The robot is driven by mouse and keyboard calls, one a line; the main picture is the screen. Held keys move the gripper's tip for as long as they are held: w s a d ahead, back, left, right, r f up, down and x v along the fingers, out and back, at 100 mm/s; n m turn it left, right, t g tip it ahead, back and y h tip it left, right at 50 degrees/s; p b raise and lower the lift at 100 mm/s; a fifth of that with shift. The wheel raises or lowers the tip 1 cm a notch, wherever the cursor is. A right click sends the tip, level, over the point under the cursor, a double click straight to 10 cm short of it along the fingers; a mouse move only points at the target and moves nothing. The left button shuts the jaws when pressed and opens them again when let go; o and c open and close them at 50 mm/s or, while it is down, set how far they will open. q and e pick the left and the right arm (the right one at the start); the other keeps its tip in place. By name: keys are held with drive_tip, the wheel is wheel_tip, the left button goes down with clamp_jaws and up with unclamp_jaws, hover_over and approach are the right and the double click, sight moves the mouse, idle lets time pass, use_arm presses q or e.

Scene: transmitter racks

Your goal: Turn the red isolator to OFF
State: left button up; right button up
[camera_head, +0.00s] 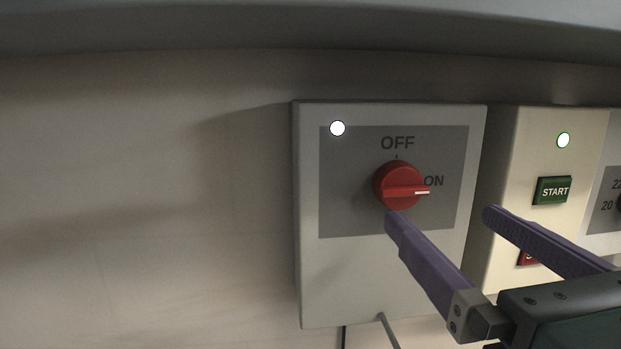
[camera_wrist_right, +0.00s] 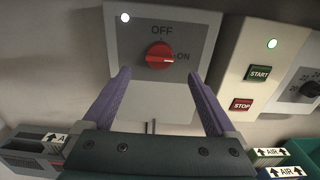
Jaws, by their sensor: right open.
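The red isolator (camera_head: 399,186) is a round rotary knob on a grey panel of a pale box (camera_head: 345,275). Its white pointer line is turned toward ON, at the right; OFF is printed above it. The knob also shows in the right wrist view (camera_wrist_right: 159,55), beyond and between the fingertips. My right gripper (camera_head: 440,215) is open, its two purple fingers spread and empty. In the head view the left finger's tip is just below the knob and overlaps its lower edge; I cannot tell whether they touch. My left gripper is not in view.
Right of the isolator box stands another box with a green START button (camera_head: 554,190) and a red STOP button (camera_wrist_right: 242,104), partly behind my right finger in the head view. A dial (camera_wrist_right: 310,89) is further right. The wall at left is bare.

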sight(403, 184)
drive_tip(key=w+p, duration=0.2)
drive_tip(key=w, duration=0.6)
drive_tip(key=shift+a+r, duration=0.1)
drive_tip(key=shift+w, duration=0.3)
drive_tip(key=shift+c, duration=0.3)
drive_tip(key=c, duration=1.3)
